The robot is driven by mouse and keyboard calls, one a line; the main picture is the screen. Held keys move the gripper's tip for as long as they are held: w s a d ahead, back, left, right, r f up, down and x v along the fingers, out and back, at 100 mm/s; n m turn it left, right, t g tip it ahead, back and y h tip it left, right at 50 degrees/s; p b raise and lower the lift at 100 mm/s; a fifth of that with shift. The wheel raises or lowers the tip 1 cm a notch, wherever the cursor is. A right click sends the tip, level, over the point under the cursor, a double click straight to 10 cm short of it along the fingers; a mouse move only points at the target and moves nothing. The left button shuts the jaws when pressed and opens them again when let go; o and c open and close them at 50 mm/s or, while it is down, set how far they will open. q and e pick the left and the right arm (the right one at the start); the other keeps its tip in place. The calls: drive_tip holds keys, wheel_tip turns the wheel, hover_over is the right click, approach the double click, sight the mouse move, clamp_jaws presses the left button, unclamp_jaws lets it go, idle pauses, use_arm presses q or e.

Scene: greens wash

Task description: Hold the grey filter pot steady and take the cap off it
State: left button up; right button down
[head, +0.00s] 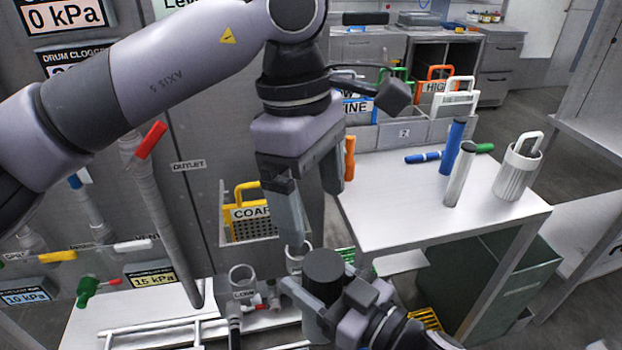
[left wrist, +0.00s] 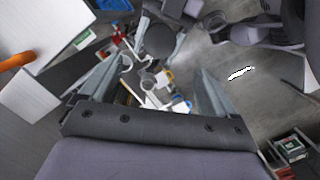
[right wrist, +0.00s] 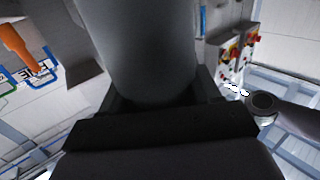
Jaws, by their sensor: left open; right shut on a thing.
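The grey filter pot (right wrist: 140,45) fills the upper middle of the right wrist view as a smooth grey cylinder between my right fingers. Its dark round cap (head: 323,264) sits on top in the head view, and shows as a dark disc in the left wrist view (left wrist: 160,41). My right gripper (head: 325,298) is shut on the pot's side; its fingers hide part of the body. My left gripper (head: 306,238) is open and empty, pointing down just above and behind the cap. In the left wrist view the cap lies near the gap between its fingertips (left wrist: 158,55).
A white table (head: 400,205) at right carries a white handled canister (head: 517,168) and several tubes.

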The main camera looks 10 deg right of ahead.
sight(323, 264)
use_arm(q)
drive_tip(key=f, duration=0.6)
drive_tip(key=s+d+f, duration=0.1)
drive_tip(key=f, duration=0.2)
drive_tip(key=shift+d+f, duration=0.1)
drive_tip(key=shift+f, duration=0.3)
drive_tip(key=c, duration=1.3)
drive_tip(key=shift+n+t, duration=0.4)
drive_tip(key=shift+n, duration=1.6)
drive_tip(key=o, duration=1.2)
